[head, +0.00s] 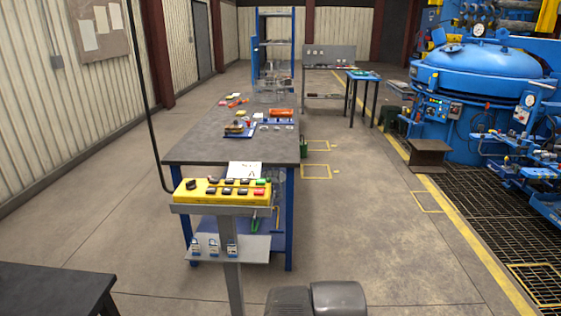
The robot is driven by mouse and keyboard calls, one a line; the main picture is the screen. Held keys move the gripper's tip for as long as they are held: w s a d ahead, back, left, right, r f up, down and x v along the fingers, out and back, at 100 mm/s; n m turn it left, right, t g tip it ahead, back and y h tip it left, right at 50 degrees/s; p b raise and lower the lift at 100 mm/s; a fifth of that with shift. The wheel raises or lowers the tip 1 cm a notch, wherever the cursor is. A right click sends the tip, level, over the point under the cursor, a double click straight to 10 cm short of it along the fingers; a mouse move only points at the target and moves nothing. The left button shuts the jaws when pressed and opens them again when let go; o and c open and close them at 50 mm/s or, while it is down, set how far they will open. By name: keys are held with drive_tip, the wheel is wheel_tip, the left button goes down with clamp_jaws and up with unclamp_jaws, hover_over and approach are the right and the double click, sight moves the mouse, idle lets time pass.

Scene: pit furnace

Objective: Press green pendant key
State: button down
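The yellow pendant box (222,194) lies on a grey stand in front of the workbench, left of the middle in the head view. A green key (262,182) sits at the upper right of its face, above a red key (259,192). Several dark keys and a black knob (191,185) fill the rest. A black cable rises from its left end. A rounded dark grey part of my arm (318,299) shows at the bottom edge, right of the stand. My gripper's fingers are not in view.
A long workbench (200,152) with tools and a white sheet (244,170) stands behind the pendant. Padlocks hang on the stand's lower plate (255,247). A dark table (50,290) is at lower left. The blue furnace (475,82) is at right. The floor right of the bench is mostly clear.

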drive_tip(key=shift+w, duration=0.25)
idle(0.7)
